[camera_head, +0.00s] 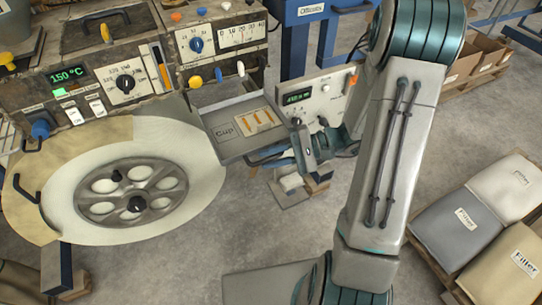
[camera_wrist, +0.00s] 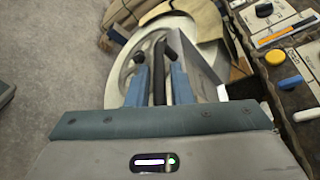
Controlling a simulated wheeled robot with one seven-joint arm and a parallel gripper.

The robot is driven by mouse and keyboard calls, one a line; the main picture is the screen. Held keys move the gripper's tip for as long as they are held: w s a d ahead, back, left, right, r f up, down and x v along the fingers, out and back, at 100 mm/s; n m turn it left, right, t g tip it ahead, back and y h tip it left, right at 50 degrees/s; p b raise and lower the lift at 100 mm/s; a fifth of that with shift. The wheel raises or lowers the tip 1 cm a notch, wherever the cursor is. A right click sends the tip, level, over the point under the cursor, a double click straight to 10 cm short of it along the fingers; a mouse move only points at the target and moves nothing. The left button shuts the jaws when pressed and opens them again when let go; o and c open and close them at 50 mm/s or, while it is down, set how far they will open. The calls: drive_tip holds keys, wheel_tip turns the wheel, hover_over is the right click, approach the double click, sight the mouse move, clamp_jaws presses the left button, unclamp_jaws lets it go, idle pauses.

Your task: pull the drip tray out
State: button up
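The drip tray appears to be the grey tray (camera_head: 226,143) marked "Cup", with a yellow slotted insert, jutting from the machine's front. A dark blue bar handle (camera_head: 268,159) runs along its front edge. My gripper (camera_head: 290,155) is at the right end of this handle. In the wrist view my gripper (camera_wrist: 160,72) has its two blue fingers apart, on either side of a dark bar (camera_wrist: 160,88), which looks like the handle. Narrow gaps seem to show beside the bar, so I see no firm hold. A grey panel, perhaps the tray, lies right of the fingers.
A round table with a spoked wheel (camera_head: 130,192) stands left of the tray. Control panels with knobs (camera_head: 125,84) rise behind it. A small box with a green display (camera_head: 318,95) is behind my gripper. Filler bags (camera_head: 458,228) lie at right.

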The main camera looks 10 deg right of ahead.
drive_tip(key=v, duration=1.3)
drive_tip(key=shift+d, duration=0.4)
drive_tip(key=s+a+r+n+t+h+p, duration=0.1)
drive_tip(key=s+a+r+n+h+p, duration=0.2)
drive_tip(key=s+r+h+p, duration=0.2)
drive_tip(key=s+a+r+n+t+h+p, duration=0.1)
drive_tip(key=s+a+r+n+h+p, duration=0.2)
drive_tip(key=r+h+p, duration=0.3)
drive_tip(key=shift+s+a+r+n+h, duration=0.4)
drive_tip(key=shift+s+a+r+h, duration=0.4)
drive_tip(key=shift+r+h, duration=2.25)
drive_tip(key=shift+s+d+r+y, duration=0.1)
drive_tip(key=shift+r+y, duration=0.7)
drive_tip(key=shift+y, duration=0.05)
